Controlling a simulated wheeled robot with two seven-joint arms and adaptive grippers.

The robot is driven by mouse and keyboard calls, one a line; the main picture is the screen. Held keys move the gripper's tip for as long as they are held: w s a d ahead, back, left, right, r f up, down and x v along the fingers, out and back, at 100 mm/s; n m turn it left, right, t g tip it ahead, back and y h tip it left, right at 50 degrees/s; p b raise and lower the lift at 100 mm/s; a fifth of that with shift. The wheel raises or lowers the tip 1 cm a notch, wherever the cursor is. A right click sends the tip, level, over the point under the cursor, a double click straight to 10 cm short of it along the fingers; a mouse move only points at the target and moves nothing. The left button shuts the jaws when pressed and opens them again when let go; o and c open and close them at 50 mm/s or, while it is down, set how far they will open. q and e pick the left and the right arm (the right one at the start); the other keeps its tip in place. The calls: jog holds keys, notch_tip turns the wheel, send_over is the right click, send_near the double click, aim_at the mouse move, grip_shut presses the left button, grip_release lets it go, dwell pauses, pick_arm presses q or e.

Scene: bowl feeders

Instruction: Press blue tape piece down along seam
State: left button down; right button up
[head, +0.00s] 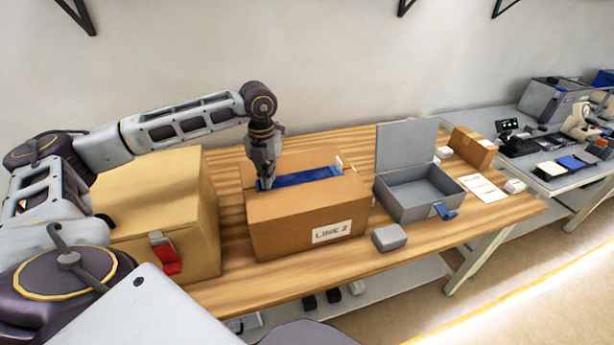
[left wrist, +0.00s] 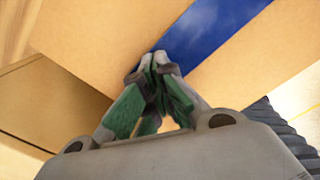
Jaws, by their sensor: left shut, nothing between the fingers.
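A brown cardboard box (head: 308,215) labelled "LINE 2" stands on the wooden table. A blue tape piece (head: 303,177) lies along the middle of its top. My left gripper (head: 267,186) points down at the left end of the tape, shut and empty. In the left wrist view the closed fingertips (left wrist: 153,62) are at the near end of the blue tape (left wrist: 205,35), between cardboard surfaces (left wrist: 100,45). I cannot tell whether the fingertips touch the tape. My right gripper is in neither view.
A larger tan box (head: 160,210) with a red latch stands left of the cardboard box. An open grey metal box (head: 415,200) with a blue clasp is to the right. A small grey block (head: 389,238) lies near the table's front edge. Another small carton (head: 473,148) stands farther right.

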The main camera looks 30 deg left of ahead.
pick_arm(q)
jog(key=shift+s+f, duration=0.1)
jog(key=shift+r, duration=0.2)
jog(key=shift+r+p, duration=0.25)
jog(key=shift+p, duration=0.1)
jog(key=shift+r+p, duration=0.5)
jog(key=shift+r, duration=0.35)
jog(key=shift+r+p, duration=0.45)
jog(key=shift+r, duration=0.3)
jog(key=shift+r+p, duration=0.65)
jog(key=shift+r, duration=0.8)
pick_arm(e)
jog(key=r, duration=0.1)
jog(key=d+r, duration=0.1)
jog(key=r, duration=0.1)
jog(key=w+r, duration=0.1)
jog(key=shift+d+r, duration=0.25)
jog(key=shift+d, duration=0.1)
